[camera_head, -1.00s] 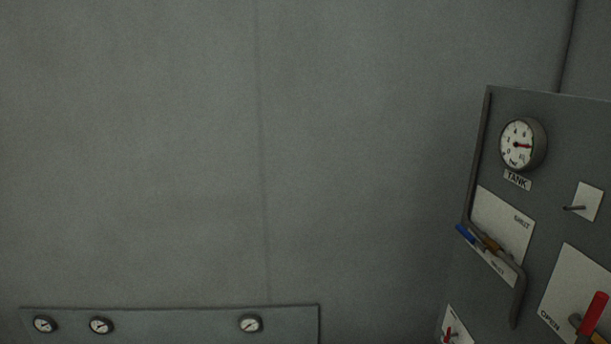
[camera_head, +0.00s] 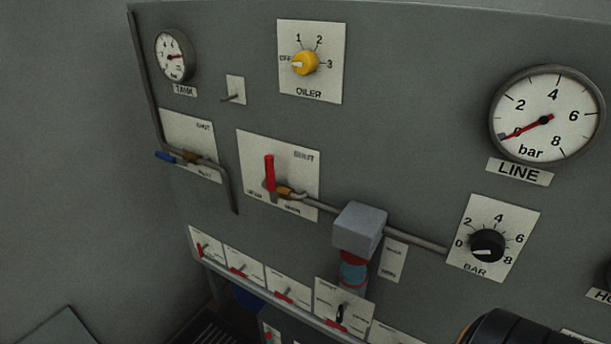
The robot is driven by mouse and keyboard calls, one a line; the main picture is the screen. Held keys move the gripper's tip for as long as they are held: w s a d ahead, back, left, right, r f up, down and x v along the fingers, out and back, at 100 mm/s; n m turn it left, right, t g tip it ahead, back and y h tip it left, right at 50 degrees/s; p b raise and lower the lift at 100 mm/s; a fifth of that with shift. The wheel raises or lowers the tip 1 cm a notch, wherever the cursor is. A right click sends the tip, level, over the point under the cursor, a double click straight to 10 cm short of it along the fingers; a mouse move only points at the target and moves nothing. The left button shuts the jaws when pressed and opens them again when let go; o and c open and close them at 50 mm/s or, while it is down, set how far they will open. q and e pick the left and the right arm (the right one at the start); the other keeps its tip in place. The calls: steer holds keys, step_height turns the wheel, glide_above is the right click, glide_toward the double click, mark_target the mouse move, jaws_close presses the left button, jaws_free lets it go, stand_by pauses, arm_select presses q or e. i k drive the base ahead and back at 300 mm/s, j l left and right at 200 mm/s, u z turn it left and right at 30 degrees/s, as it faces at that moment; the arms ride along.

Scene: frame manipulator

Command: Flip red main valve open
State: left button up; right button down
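The red main valve (camera_head: 269,172) is a red lever on a white plate (camera_head: 305,178), left of centre in the head view. Its lever stands roughly upright, at an angle to the pipe beside it. A brass-coloured body (camera_head: 287,192) joins it to the grey pipe (camera_head: 415,240) running right. The plate reads SHUT at its upper right; its small lower lettering is hard to read. Neither gripper shows, and nothing touches the lever.
A blue-handled valve (camera_head: 166,157) and bent pipe are at left. A yellow OILER knob (camera_head: 305,62), LINE gauge (camera_head: 547,114) and black BAR knob (camera_head: 487,245) surround it. A grey box (camera_head: 359,229) juts out. Small red switches (camera_head: 240,268) line the ledge below. A dark rounded part fills the lower right.

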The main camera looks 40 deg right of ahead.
mark_target(269, 159)
steer(key=z, duration=1.05)
steer(key=k+l, duration=0.15)
steer(key=k, duration=0.2)
steer(key=k+l+z, duration=0.15)
steer(key=k, duration=0.2)
